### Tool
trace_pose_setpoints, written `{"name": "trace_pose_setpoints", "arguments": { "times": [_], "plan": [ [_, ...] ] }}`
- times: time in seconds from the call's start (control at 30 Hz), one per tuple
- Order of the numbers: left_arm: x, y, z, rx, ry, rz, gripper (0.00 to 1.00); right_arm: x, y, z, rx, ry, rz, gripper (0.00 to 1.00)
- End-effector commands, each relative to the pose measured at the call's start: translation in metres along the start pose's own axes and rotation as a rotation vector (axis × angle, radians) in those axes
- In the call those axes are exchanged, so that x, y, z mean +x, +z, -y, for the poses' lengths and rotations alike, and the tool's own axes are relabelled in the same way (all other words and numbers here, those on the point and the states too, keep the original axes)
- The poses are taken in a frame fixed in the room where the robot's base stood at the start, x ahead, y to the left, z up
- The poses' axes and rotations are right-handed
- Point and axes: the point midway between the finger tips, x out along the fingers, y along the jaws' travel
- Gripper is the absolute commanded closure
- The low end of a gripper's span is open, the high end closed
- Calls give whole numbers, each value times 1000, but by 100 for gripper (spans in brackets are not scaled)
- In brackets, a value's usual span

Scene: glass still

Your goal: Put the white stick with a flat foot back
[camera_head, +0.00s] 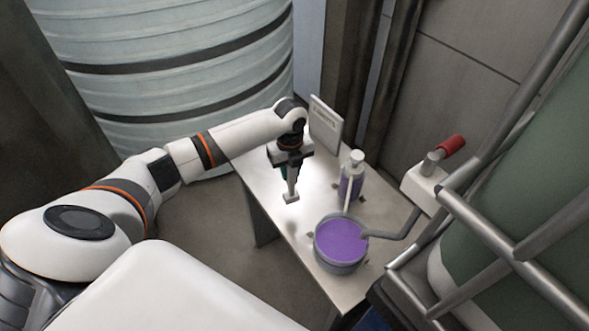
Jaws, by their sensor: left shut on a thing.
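My left gripper (290,163) reaches over the far left part of the small white table (318,185), pointing down. It is shut on the white stick with a flat foot (291,190). The stick hangs about upright, foot downward, and its upper end is hidden in the jaws. I cannot tell whether the foot touches the tabletop or is a little above it. My right gripper is not in the view.
A bottle with purple contents (357,184) stands right of the stick. A grey pot of purple liquid (318,252) stands nearer. A white upright panel (326,130) is at the back. A red-handled valve (451,143) and metal rails (480,215) are at right.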

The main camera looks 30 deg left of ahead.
Motion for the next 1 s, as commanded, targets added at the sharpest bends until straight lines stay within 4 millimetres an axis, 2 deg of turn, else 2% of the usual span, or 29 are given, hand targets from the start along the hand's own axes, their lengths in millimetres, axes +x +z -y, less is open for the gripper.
{"name": "trace_pose_setpoints", "arguments": {
  "times": [0.27, 0.47, 1.0],
  "plan": [
    [-1, 0, 0, -1, 1, 0, 100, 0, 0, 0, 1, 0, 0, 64],
    [-2, -1, 0, -2, 0, -2, 100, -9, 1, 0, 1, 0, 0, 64],
    [55, -1, 0, -2, 1, -2, 100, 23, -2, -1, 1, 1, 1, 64]
  ]
}}
